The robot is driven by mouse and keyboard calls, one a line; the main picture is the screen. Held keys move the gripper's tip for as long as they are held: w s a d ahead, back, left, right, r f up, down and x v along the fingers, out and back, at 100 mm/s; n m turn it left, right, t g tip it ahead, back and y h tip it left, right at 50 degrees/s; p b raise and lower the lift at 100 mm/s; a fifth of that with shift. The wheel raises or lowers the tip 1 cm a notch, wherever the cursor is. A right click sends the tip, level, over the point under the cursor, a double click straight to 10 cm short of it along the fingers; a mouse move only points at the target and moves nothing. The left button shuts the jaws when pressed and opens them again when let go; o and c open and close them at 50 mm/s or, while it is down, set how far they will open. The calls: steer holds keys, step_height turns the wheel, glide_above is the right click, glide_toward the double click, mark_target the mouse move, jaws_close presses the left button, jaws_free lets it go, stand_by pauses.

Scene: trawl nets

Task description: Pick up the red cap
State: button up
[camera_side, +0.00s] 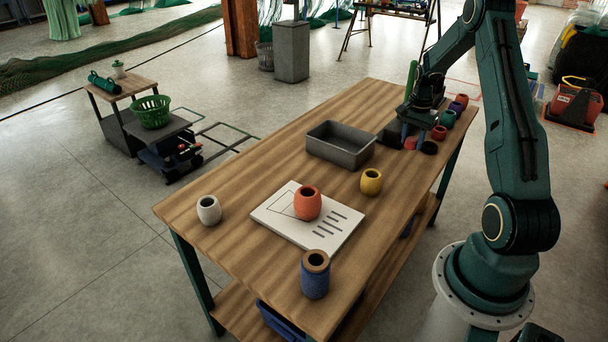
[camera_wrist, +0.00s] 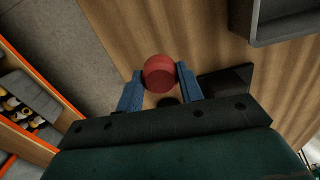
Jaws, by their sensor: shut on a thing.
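The red cap (camera_wrist: 159,73) is a small round disc between the two blue fingers of my gripper (camera_wrist: 160,85) in the wrist view. The fingers are shut on its sides. In the side view my gripper (camera_side: 414,134) is at the far end of the wooden table, with the red cap (camera_side: 409,143) low by its fingertips. Whether the cap touches the table is hard to tell.
A grey tray (camera_side: 340,145) lies left of my gripper. A red pot (camera_side: 439,132) and a black disc (camera_side: 429,147) are close on its right. A white board (camera_side: 285,224) bears an orange pot (camera_side: 307,203); a yellow pot (camera_side: 371,182) stands nearby.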

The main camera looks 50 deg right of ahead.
mark_target(412, 139)
step_height(412, 139, up, 12)
stand_by(0.4)
stand_by(0.5)
